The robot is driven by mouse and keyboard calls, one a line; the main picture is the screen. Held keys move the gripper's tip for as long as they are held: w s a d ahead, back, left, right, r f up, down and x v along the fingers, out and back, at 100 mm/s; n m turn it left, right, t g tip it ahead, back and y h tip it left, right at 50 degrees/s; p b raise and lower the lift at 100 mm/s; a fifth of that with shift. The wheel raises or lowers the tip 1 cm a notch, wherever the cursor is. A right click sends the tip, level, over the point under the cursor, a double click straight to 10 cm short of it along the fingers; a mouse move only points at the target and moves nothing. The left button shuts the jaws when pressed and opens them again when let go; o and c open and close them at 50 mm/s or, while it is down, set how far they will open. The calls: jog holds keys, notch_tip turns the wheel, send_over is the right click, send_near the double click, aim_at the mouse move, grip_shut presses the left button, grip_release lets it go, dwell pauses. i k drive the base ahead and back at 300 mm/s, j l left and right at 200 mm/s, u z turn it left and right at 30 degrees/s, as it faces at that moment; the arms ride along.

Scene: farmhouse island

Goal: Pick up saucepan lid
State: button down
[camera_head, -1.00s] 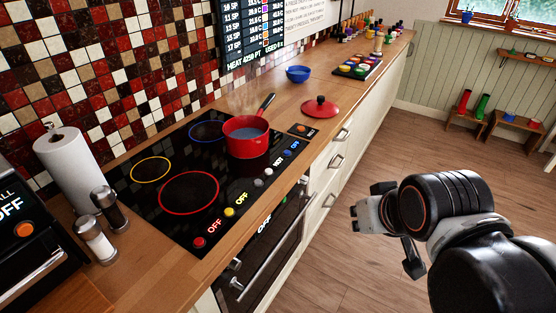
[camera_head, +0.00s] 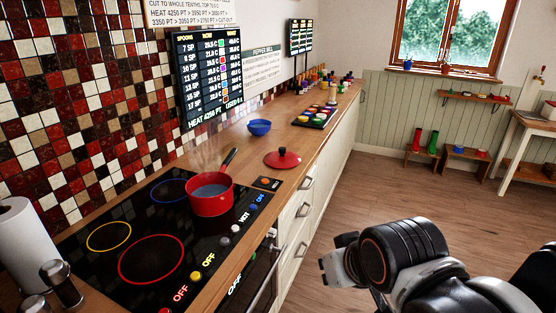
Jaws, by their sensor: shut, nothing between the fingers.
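The red saucepan lid (camera_head: 282,158) lies flat on the wooden counter, its dark knob on top, just beyond the hob in the head view. The red saucepan (camera_head: 211,196) stands on the hob with bluish liquid in it and steam above; its dark handle points up and away. My gripper (camera_head: 330,268) is at the lower right, over the floor in front of the counter. It is well apart from the lid, shut and empty.
The black hob (camera_head: 130,242) has coloured rings and knobs. A blue bowl (camera_head: 259,127) stands behind the lid, and a dark tray (camera_head: 318,118) with colourful pots is farther along. Drawer handles (camera_head: 306,182) stick out from the counter front. The wooden floor (camera_head: 385,185) at right is clear.

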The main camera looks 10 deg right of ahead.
aim_at(283, 158)
jog(key=i+l+u, duration=0.45)
jog(key=i+l, duration=0.25)
jog(key=i+l+u, duration=0.2)
jog(key=i+l, duration=0.25)
jog(key=i+l+u, duration=0.2)
jog(key=l, duration=0.35)
jog(key=i+l+u, duration=0.2)
jog(key=i+l, duration=0.2)
jog(key=l, duration=0.15)
